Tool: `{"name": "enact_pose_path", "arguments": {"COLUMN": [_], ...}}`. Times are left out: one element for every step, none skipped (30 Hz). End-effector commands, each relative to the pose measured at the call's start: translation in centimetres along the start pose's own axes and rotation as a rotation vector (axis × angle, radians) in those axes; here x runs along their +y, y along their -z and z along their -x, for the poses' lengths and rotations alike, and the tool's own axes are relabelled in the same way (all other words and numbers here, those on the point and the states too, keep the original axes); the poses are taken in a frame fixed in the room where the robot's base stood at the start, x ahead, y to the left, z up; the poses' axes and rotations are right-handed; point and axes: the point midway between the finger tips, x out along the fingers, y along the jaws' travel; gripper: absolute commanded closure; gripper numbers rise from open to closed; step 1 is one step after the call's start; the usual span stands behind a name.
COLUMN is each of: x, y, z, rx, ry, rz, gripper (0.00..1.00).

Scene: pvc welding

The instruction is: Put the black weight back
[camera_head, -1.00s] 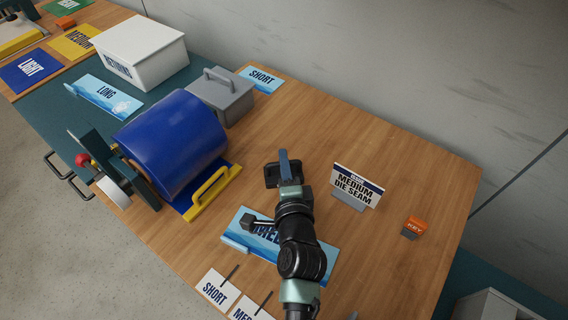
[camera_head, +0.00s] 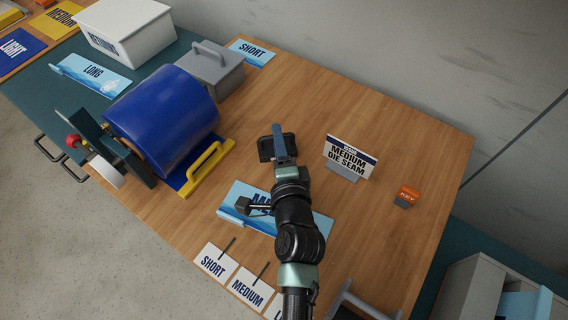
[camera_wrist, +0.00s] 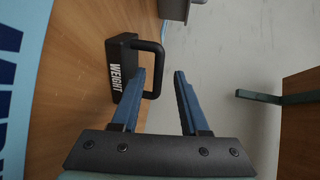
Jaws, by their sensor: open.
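The black weight (camera_wrist: 122,75) stands on the wooden table in the wrist view, its white WEIGHT lettering and loop handle showing. In the head view my gripper (camera_head: 277,128) is over the table, beyond the blue MEDIUM card (camera_head: 317,226). A dark shape beside its finger looks like the weight (camera_head: 265,148), partly hidden by the gripper.
The blue roll (camera_head: 165,118), grey lidded box (camera_head: 213,75) and white returns box (camera_head: 125,35) are left. Bare wood lies behind my gripper, towards the wall.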

Motion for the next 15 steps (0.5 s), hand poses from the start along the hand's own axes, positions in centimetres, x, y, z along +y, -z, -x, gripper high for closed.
{"name": "enact_pose_path", "arguments": {"x": [0.1, 0.1, 0.1, 0.1, 0.1, 0.2, 0.1, 0.2, 0.2, 0.1, 0.1, 0.1, 0.1, 0.1, 0.1], "y": [0.0, 0.0, 0.0, 0.0, 0.0, 0.0, 0.0, 0.0, 0.0, 0.0, 0.0, 0.0, 0.0, 0.0, 0.0], "z": [1.1, 1.8, 2.6, 3.2, 3.9, 4.7, 5.2, 5.8, 6.5, 7.0, 7.4, 7.9, 8.3, 8.6, 9.0], "rx": [0.001, 0.002, 0.002, 0.001, 0.001, 0.001, 0.001, 0.001, 0.001, 0.001, 0.001, 0.001, 0.001, 0.001, 0.001], "ry": [-0.001, -0.001, -0.002, -0.002, -0.002, -0.002, -0.002, -0.002, -0.001, -0.001, -0.001, -0.001, -0.001, 0.0, -0.001], "rz": [-0.001, -0.001, 0.0, 0.0, -0.001, -0.001, 0.001, 0.001, -0.001, -0.001, 0.0, 0.001, 0.0, 0.0, 0.001], "gripper": [0.56, 0.56, 0.56, 0.56, 0.56, 0.56, 0.56, 0.56, 0.56, 0.56, 0.56, 0.56, 0.56, 0.56, 0.56]}}
